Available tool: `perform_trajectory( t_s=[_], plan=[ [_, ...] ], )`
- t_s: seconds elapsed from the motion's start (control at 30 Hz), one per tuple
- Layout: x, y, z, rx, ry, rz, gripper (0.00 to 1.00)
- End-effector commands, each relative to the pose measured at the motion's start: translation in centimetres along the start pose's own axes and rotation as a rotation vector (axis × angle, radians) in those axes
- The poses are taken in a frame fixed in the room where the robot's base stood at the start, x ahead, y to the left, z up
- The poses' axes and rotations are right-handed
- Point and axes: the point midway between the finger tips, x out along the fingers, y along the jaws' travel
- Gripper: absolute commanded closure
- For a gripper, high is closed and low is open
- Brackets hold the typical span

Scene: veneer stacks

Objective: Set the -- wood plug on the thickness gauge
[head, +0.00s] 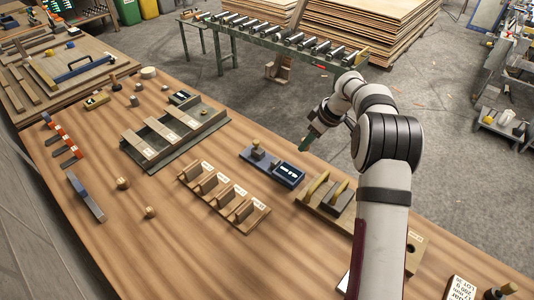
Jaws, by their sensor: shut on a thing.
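My gripper (306,143) hangs at the end of my arm, just beyond the table's far edge and to the upper right of the gauge. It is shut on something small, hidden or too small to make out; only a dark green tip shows. A dark blue device with a black display, which looks like the thickness gauge (290,171), sits near the far edge. A small upright part with a light knob (258,151) stands on its left end. Loose round wood plugs lie on the table, among them one at the left (122,183) and another nearer (150,212).
A wooden rack with labelled slots (222,196) lies in front of the gauge. A green-grey tray (165,160) with labelled strips stands left of it. A wooden stand (312,208) lies to the right, partly behind my arm. The front middle of the table is clear.

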Motion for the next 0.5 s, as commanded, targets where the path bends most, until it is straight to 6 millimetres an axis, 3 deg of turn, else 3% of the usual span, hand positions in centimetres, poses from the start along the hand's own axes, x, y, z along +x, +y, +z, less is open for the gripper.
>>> perform_trajectory(
  t_s=[0.13, 0.3, 0.5],
  plan=[
    [2.8, -0.4, -1.7, -0.005, -0.003, -0.002, 1.0],
    [7.8, -2.0, -5.2, -0.006, -0.002, -0.001, 1.0],
    [10.9, -3.0, -7.5, -0.004, 0.0, 0.001, 1.0]
  ],
)
